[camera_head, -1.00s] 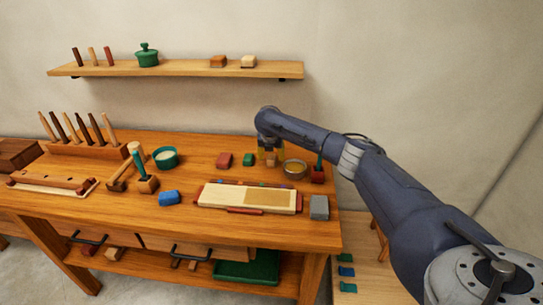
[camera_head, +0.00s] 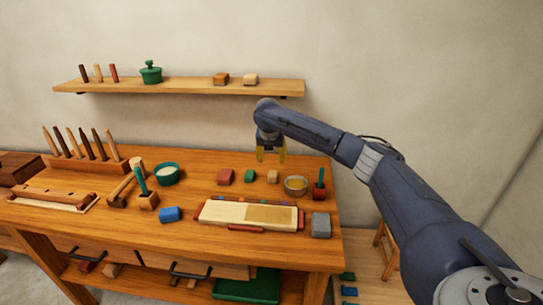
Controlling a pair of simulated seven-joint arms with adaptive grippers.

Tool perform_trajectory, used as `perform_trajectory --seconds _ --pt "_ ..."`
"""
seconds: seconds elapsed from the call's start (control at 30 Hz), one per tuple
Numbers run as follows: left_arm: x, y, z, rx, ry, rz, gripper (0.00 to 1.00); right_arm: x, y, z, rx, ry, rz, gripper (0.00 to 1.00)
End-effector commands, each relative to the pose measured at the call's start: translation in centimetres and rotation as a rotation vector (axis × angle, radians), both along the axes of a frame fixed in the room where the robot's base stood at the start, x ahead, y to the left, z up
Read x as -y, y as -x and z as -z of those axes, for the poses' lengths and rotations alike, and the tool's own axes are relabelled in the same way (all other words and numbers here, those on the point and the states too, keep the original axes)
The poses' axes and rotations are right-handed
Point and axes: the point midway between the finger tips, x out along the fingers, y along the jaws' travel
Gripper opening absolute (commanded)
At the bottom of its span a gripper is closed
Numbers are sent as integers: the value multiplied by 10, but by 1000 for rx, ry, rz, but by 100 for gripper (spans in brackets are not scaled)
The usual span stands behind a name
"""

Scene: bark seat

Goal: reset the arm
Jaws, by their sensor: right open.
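My right arm (camera_head: 400,195) comes in from the right edge over the workbench. Its gripper (camera_head: 270,157) points down with two yellowish fingers apart. It is open and empty, above the back of the bench. Below it stand a small tan block (camera_head: 272,176) and a small green block (camera_head: 250,176), both apart from the fingers. My left gripper is not in view.
The bench (camera_head: 130,230) also holds a metal bowl (camera_head: 296,186), a red block (camera_head: 225,177), a blue block (camera_head: 170,214), a grey block (camera_head: 321,225), a pale board (camera_head: 225,212) and a green bowl (camera_head: 166,173). A wall shelf (camera_head: 180,86) is behind.

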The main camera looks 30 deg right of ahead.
Motion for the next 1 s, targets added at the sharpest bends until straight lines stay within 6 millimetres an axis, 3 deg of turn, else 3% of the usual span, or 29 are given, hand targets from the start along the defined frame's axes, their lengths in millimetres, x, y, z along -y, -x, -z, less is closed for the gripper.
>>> perform_trajectory --seconds 0.2,0.7,0.87,1.0 --pt "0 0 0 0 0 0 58 -2 3 -8 1 1 0 55" --pt "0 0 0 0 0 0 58 0 2 -6 13 -5 18 55" --pt "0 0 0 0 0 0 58 19 -3 1 125 -38 155 55" --pt "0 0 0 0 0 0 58 58 -8 5 323 -96 383 55"
